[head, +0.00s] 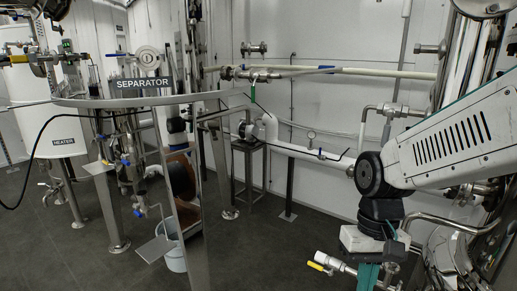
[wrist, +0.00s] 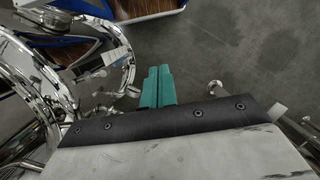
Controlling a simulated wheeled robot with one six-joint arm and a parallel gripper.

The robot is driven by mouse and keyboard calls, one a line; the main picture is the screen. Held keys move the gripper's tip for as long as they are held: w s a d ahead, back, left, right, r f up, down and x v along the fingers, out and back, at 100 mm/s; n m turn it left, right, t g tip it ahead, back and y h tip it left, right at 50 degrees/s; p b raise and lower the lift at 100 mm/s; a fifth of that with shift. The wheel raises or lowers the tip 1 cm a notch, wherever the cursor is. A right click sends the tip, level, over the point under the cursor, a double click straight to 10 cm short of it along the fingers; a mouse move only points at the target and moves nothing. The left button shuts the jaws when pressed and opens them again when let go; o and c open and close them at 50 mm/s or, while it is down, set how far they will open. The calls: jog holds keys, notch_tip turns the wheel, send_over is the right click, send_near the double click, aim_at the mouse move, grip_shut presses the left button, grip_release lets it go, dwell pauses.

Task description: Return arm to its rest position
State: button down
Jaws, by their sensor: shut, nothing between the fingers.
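My gripper (wrist: 158,86) shows in the wrist view as two teal fingers lying side by side, shut with nothing between them. In the head view my gripper (head: 367,277) points down at the lower right, below my white and black arm. The fingertips run out of the bottom of that view. In the wrist view the fingers are above the dark floor, to the right of curved steel pipes.
In the head view a yellow-handled valve (head: 320,267) is close left of my gripper. A steel pipe (head: 450,223) runs close to its right. The separator (head: 127,140) and white heater tank (head: 40,110) stand at left. Dark floor (head: 290,245) is open at the middle.

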jog(key=s+d+r+t, duration=0.3)
jog(key=s+d+r, duration=0.3)
jog(key=s+r, duration=0.3)
jog(key=shift+s+d+m+t+h, duration=0.3)
jog(key=shift+s+d+t+h, duration=0.05)
jog(key=shift+s+t+h, duration=0.1)
